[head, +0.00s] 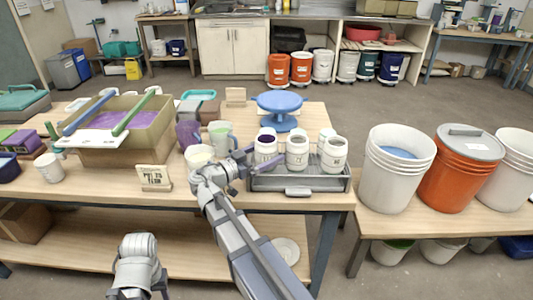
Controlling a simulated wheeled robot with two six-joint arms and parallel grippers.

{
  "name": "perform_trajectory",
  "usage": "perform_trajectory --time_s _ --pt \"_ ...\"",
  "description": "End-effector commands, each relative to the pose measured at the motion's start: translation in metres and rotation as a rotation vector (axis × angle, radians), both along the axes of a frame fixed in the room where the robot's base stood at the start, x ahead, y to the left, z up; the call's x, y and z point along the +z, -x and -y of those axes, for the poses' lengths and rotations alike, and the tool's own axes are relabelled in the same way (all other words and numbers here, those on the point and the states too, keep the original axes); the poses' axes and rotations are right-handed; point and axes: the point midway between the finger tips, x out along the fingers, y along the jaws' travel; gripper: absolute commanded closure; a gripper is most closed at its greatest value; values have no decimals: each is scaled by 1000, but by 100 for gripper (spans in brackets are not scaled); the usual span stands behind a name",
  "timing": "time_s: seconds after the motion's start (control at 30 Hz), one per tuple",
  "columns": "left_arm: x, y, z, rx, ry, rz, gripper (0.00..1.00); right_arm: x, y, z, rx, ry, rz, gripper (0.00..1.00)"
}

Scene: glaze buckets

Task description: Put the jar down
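A white labelled jar (265,147) with a dark purple top stands at the left end of a grey tray (316,184) on the table.
A blue turntable (279,104) stands behind the jars. A pale cup (199,157), a green mug (222,137) and a small sign (154,177) are left of the tray. A large box (97,157) fills the left. White (384,190) and orange (443,187) buckets stand right on a lower bench.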

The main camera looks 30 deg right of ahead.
Motion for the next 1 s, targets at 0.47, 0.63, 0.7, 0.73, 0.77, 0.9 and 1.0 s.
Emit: perform_trajectory --time_s 0.47,0.63,0.7,0.73,0.77,0.9,1.0 --pt "3 0 0 0 0 0 50 3 9 -71 4 0 0 0" --pt "3 0 0 0 0 0 50 3 13 -99 3 0 0 0" --pt "3 0 0 0 0 0 50 3 14 -106 2 0 0 0" --pt "3 0 0 0 0 0 50 3 14 -109 2 0 0 0" --pt "3 0 0 0 0 0 50 3 15 -112 2 0 0 0" --pt "3 0 0 0 0 0 50 3 16 -118 0 0 0 0" --pt "3 0 0 0 0 0 50 3 16 -119 0 0 0 0"
